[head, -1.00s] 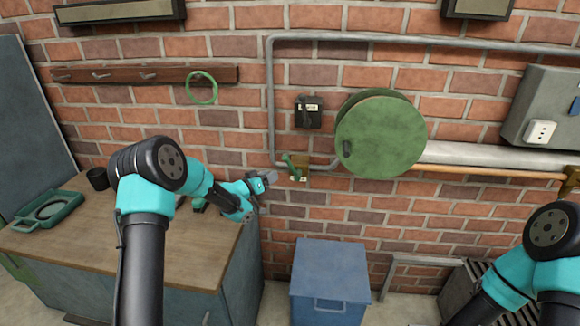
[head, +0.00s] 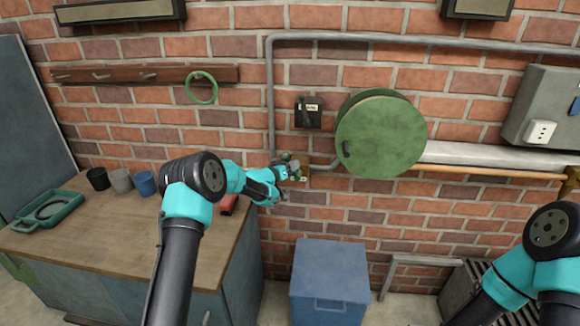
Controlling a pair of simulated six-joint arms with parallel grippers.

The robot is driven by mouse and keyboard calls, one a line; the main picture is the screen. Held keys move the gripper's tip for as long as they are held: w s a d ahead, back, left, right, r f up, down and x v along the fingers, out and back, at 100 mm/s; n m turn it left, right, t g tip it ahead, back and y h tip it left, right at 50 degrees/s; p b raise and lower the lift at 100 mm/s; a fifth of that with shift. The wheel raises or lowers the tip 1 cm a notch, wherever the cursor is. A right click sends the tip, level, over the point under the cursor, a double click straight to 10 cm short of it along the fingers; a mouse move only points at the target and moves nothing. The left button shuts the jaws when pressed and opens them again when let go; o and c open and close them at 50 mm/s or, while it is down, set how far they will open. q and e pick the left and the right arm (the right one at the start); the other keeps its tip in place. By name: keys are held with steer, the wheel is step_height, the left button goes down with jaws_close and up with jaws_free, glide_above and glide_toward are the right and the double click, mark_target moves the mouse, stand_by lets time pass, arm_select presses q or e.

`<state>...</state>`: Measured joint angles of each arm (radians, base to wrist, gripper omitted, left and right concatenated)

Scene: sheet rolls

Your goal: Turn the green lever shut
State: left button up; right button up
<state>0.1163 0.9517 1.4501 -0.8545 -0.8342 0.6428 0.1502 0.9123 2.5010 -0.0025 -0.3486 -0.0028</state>
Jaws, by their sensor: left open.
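The green lever (head: 286,157) sits on a small brass-coloured plate (head: 304,170) on the brick wall, below a black switch box. Only its upper end shows clearly. My left gripper (head: 296,171) is at the lever, in front of it, and hides most of it. The left jaws are open; whether they touch the lever or lie around it cannot be told. My right arm shows at the lower right, but its gripper is outside the view.
A large green reel (head: 382,138) is on the wall right of the lever, and a black switch box (head: 308,113) is above it. A workbench (head: 120,235) with several cups and a green tray (head: 46,211) stands left. A blue box (head: 330,280) is on the floor below.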

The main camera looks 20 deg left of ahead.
arm_select(q)
jaws_close()
steer(key=shift+a+f, duration=0.1)
stand_by(0.7)
steer(key=a+f+n+t+y, duration=0.3)
steer(key=f+n+t, duration=0.2)
steer(key=n, duration=0.9)
steer(key=shift+s+f+n+t+y, duration=0.3)
steer(key=shift+t+y, duration=0.1)
steer(key=shift+t, duration=1.1)
